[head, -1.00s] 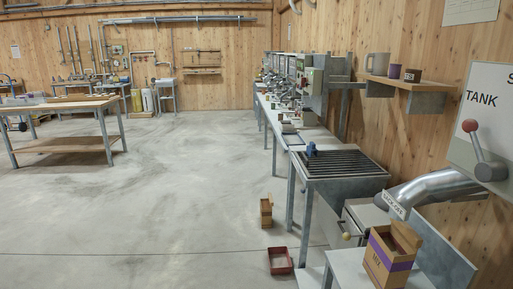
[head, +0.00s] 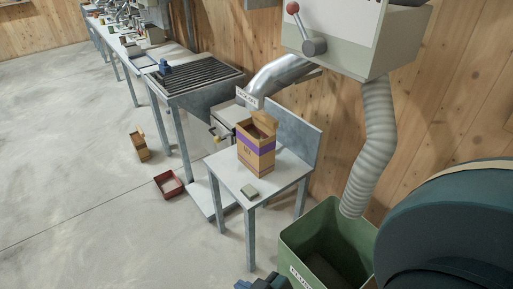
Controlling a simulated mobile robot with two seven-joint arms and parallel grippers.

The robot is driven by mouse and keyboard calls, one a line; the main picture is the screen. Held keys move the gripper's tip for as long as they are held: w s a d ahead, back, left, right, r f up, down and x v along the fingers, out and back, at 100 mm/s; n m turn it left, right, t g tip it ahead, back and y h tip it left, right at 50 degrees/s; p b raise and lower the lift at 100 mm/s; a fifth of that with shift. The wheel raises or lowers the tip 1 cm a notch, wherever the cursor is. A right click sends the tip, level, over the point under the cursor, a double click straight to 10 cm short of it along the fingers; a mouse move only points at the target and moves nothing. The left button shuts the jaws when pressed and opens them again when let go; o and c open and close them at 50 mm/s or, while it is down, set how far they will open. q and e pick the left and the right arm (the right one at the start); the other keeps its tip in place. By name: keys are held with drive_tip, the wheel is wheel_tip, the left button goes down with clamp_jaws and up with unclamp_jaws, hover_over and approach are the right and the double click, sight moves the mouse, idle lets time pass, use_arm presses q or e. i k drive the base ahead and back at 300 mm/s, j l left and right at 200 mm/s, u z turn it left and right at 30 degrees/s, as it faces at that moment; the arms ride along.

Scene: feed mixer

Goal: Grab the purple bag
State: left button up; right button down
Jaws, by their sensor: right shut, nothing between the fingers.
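The purple bag is a brown, box-like bag with a purple band (head: 256,147), its top flap open. It stands upright on a small grey table (head: 286,169) in the middle of the head view. My right gripper (head: 258,284) shows only in part at the bottom edge, dark blue, below and in front of the table. It is shut and empty, well apart from the bag. My left gripper is not in view.
A green bin (head: 310,232) stands to the right under a ribbed hose (head: 372,150). A red tray (head: 169,184) and a brown box (head: 140,146) are on the floor at left, with open floor beyond.

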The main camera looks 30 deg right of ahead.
sight(255, 135)
drive_tip(key=z, duration=1.4)
drive_tip(key=i+j+z, duration=0.15)
drive_tip(key=z, duration=0.25)
drive_tip(key=i+j+z, duration=0.1)
drive_tip(key=j+z, duration=0.55)
drive_tip(key=z, duration=0.2)
drive_tip(key=j+z, duration=0.3)
drive_tip(key=j, duration=0.25)
drive_tip(key=j+z, duration=0.3)
drive_tip(key=j, duration=0.25)
drive_tip(key=k+j, duration=0.1)
drive_tip(key=j, duration=0.45)
drive_tip(key=j+z, duration=0.1)
drive_tip(key=j, duration=0.45)
drive_tip(key=k+j, duration=0.15)
drive_tip(key=j, duration=0.4)
